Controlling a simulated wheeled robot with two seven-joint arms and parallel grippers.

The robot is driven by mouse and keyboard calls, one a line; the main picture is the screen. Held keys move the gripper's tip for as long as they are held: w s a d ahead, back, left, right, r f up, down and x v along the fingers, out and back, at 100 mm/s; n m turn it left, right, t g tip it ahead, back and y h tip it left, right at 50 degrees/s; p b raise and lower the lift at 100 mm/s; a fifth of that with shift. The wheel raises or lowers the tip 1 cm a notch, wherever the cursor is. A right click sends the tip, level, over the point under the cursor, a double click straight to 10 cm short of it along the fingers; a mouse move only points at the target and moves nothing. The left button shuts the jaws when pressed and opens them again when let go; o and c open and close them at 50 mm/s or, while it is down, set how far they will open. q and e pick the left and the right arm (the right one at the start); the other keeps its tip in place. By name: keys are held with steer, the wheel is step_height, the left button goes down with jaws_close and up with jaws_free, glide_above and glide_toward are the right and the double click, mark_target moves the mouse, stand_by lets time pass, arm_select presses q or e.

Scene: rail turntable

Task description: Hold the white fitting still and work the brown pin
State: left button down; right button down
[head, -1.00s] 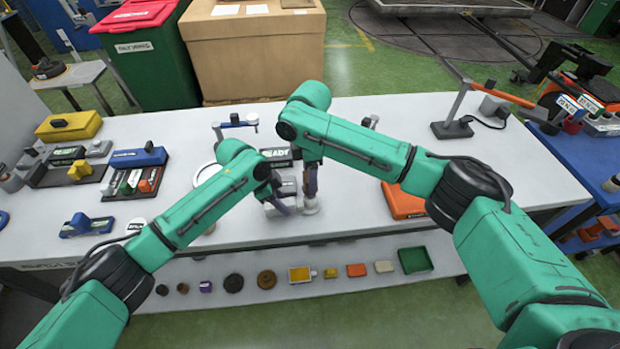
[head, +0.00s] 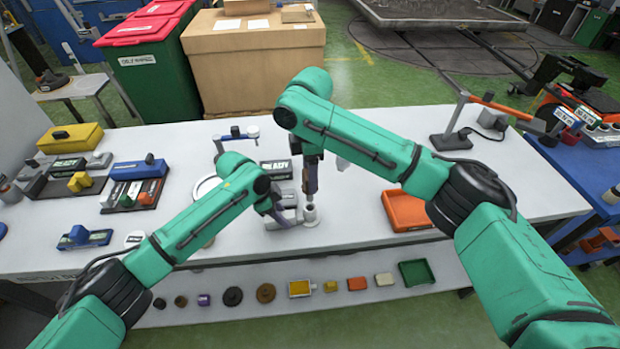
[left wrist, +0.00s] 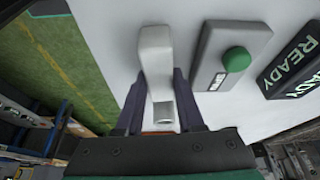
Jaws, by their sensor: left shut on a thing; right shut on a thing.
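The white fitting shows in the left wrist view (left wrist: 157,65) as a pale block between the fingers of my left gripper (left wrist: 160,112). In the head view my left gripper (head: 284,213) is shut on it from the left, low over the table. A small white round cup-like part (head: 310,214) stands just right of the left fingers. My right gripper (head: 311,192) points straight down above that part and is shut. The brown pin is not clearly visible; the right fingers hide what they hold.
A grey box with a green button (left wrist: 236,60) and a READY sign (left wrist: 292,62) stand beside the fitting. An orange tray (head: 408,211) lies to the right on the white table (head: 480,192). Coloured blocks sit at the left. Small parts line the lower shelf.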

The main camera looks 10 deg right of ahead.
arm_select(q)
steer(key=shift+f, duration=0.1)
arm_select(e)
steer(key=shift+r, duration=2.55)
arm_select(q)
steer(key=shift+c, duration=2.2)
jaws_free()
steer(key=v, duration=1.1)
steer(key=shift+a, duration=0.2)
steer(key=shift+a+r, duration=0.1)
steer(key=shift+r, duration=0.35)
